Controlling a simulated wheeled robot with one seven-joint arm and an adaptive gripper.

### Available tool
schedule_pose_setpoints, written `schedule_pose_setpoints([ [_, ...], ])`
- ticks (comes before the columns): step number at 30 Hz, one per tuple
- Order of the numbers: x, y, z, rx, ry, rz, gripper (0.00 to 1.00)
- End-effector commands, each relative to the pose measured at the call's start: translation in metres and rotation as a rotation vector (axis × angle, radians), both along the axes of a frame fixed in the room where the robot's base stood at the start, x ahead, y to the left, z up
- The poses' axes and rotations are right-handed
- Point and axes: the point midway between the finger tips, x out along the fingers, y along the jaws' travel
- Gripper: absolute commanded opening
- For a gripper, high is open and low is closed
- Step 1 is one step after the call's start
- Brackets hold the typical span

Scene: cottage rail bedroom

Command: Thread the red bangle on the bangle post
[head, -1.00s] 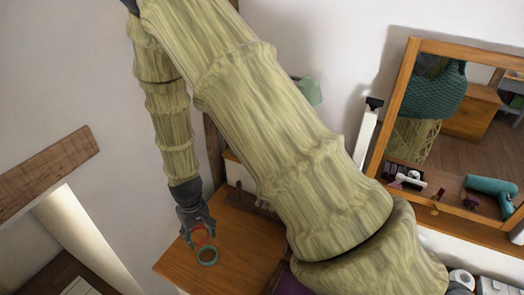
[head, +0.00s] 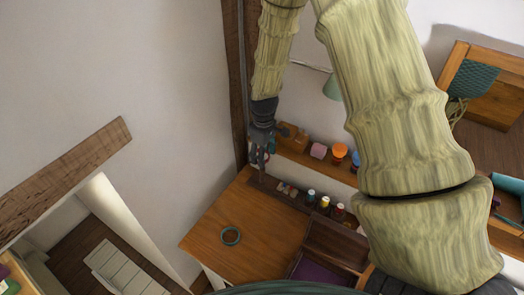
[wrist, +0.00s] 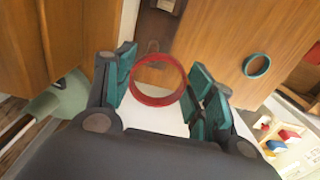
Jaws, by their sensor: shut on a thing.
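The red bangle (wrist: 158,99) is held between the fingers of my gripper (wrist: 160,92) in the wrist view, its open ring facing the camera. In the head view my gripper (head: 261,153) hangs over the back left corner of the wooden desk, and the bangle is mostly hidden by the fingers. A slim dark upright, seemingly the bangle post (head: 260,163), shows just below the fingers. I cannot tell how far the bangle is from it, or whether it passes through the ring.
A teal bangle (head: 230,236) lies flat on the desk (head: 212,245); it also shows in the wrist view (wrist: 257,66). Small bottles (head: 311,195) stand along the desk's back. A shelf above holds a pink box (head: 318,151) and an orange-lidded jar (head: 340,152). The desk's front left is clear.

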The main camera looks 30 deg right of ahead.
Motion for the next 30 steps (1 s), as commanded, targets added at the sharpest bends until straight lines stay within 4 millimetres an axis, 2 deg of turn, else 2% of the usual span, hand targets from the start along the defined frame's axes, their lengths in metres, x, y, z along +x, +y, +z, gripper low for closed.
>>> schedule_pose_setpoints([
  [15,0.000,0.001,0.000,0.000,0.000,0.000,0.34],
  [30,0.000,0.001,-0.029,-0.001,0.001,-0.001,0.34],
])
